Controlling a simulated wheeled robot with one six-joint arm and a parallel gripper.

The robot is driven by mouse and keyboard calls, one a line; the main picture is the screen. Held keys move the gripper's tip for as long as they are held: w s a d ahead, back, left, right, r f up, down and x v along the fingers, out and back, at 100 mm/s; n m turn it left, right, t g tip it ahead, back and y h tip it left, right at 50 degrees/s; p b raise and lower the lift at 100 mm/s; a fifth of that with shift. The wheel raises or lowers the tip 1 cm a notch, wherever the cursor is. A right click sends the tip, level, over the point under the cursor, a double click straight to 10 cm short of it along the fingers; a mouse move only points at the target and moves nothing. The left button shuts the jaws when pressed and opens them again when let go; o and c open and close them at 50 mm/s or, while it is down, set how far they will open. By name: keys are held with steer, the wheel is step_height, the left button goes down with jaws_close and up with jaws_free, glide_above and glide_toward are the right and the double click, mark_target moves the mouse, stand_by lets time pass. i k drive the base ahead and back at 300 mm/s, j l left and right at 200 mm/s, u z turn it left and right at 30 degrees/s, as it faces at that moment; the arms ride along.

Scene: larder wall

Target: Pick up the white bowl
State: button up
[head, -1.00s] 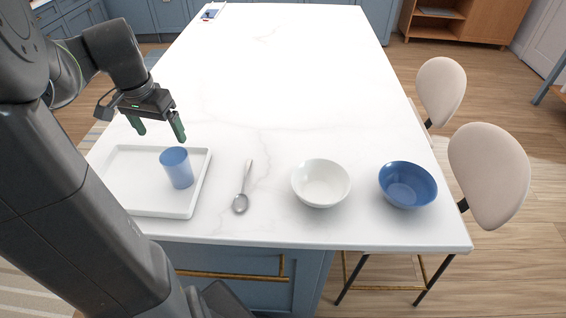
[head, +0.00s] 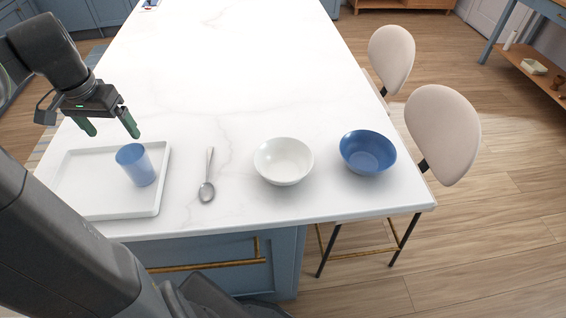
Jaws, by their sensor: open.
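The white bowl (head: 283,162) stands upright and looks empty on the white marble counter, right of the spoon and left of the blue bowl. My gripper (head: 108,127) is open and empty. It hangs over the counter at the left, above the far side of the white tray, well to the left of the white bowl and apart from it. Nothing hides the white bowl.
A white tray (head: 157,196) holds a blue cup (head: 136,165). A spoon (head: 207,180) lies between tray and bowl. A blue bowl (head: 367,153) stands close on the right. Two beige chairs (head: 441,135) line the right edge. The counter behind is clear.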

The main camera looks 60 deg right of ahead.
mark_target(281, 161)
steer(key=k+l+z, duration=0.25)
steer(key=k+l, duration=0.2)
steer(key=k+l+z, duration=0.2)
steer(key=k+l, duration=0.15)
steer(key=l, duration=0.2)
